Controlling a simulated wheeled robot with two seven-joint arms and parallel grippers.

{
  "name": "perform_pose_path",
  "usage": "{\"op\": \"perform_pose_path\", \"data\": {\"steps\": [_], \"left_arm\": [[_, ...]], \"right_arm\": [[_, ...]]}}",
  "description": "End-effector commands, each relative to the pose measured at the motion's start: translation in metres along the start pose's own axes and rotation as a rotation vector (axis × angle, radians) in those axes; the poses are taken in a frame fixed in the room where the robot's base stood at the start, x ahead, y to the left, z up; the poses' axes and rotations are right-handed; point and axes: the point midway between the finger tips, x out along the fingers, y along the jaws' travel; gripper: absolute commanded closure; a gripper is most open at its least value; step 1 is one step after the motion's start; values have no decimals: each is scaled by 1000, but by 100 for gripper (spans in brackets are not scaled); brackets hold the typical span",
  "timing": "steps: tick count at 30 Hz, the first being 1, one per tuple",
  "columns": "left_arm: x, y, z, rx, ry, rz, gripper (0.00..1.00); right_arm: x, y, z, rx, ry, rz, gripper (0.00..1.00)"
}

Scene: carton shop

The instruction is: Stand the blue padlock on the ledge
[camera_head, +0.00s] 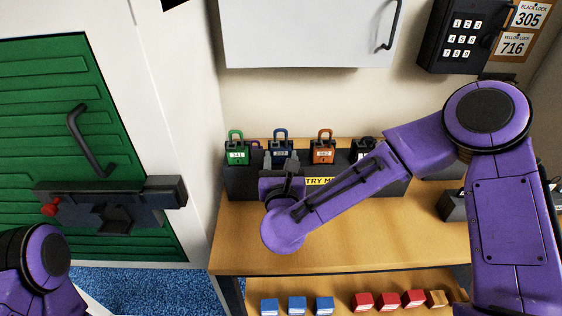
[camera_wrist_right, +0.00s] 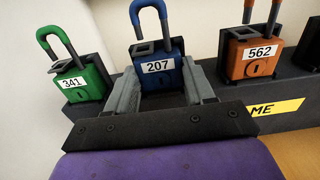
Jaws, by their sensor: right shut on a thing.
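The blue padlock (camera_head: 281,148) is upright at the dark ledge on the back of the table. In the right wrist view the blue padlock (camera_wrist_right: 158,64) bears the label 207 and its shackle stands open. My right gripper (camera_wrist_right: 163,82) is shut on its body, with one grey finger on each side. In the head view my right gripper (camera_head: 283,168) is partly hidden by its own wrist. The ledge (camera_wrist_right: 225,97) runs beneath the padlock; whether the padlock's base touches it is hidden. My left gripper is out of view; only part of that arm shows.
A green padlock (camera_head: 237,150) stands left of the blue one and an orange padlock (camera_head: 323,148) right of it, both close by. A dark padlock (camera_head: 363,150) is farther right. The table front (camera_head: 235,245) is bare. A white cabinet (camera_head: 300,30) hangs above.

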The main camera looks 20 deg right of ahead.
Motion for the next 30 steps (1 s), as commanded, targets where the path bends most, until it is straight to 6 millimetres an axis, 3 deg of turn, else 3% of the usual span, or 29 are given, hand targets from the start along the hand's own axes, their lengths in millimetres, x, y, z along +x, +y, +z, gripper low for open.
{"op": "perform_pose_path", "data": {"steps": [30], "left_arm": [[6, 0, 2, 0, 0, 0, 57]], "right_arm": [[0, 0, 4, 2, -2, 1, 74]]}}
